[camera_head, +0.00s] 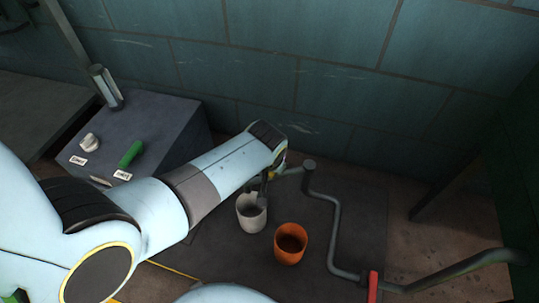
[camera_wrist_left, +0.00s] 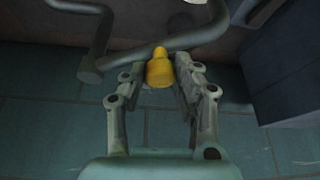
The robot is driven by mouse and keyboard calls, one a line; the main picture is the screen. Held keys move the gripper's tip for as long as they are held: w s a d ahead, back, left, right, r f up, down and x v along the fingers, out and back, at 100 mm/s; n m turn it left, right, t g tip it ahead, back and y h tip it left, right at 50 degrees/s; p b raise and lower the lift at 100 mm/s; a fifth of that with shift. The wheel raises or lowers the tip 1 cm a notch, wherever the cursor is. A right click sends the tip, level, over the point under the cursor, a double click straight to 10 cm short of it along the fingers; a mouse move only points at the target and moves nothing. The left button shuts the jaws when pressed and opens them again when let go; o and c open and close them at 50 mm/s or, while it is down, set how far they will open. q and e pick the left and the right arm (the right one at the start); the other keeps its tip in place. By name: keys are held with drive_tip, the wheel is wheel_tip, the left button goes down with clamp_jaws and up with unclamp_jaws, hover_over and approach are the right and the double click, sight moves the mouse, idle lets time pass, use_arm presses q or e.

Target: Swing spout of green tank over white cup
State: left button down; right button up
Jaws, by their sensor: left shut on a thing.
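The spout is a bent grey pipe (camera_head: 335,215) with a short upper arm that ends in a yellow tip (camera_wrist_left: 160,70). My left gripper (camera_head: 268,180) is shut on the yellow tip, which sits between both fingers (camera_wrist_left: 160,80) in the left wrist view. The white cup (camera_head: 251,220) stands upright on the dark floor plate, just below the gripper in the head view. I cannot tell whether the tip is right above it. A dark green surface (camera_head: 520,145) at the right edge may be the tank. My right gripper is not in view.
An orange cup (camera_head: 290,250) stands right of the white cup, close to it. A red handle (camera_head: 372,287) sits on the pipe at the bottom right. A grey box (camera_head: 165,115) with a green handle (camera_head: 130,153) and a knob stands at the left. A tiled wall closes the back.

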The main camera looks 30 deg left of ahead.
use_arm(q)
drive_tip(key=shift+s+d+n+y, duration=0.3)
drive_tip(key=shift+s+d+n, duration=0.1)
drive_tip(key=shift+d+n, duration=0.25)
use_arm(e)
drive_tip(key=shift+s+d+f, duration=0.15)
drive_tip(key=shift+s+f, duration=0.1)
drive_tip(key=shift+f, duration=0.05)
use_arm(q)
drive_tip(key=shift+a, duration=0.1)
drive_tip(key=c, duration=1)
unclamp_jaws()
drive_tip(key=shift+r, duration=0.15)
wheel_tip(320, 180, up, 10)
drive_tip(key=shift+f, duration=0.1)
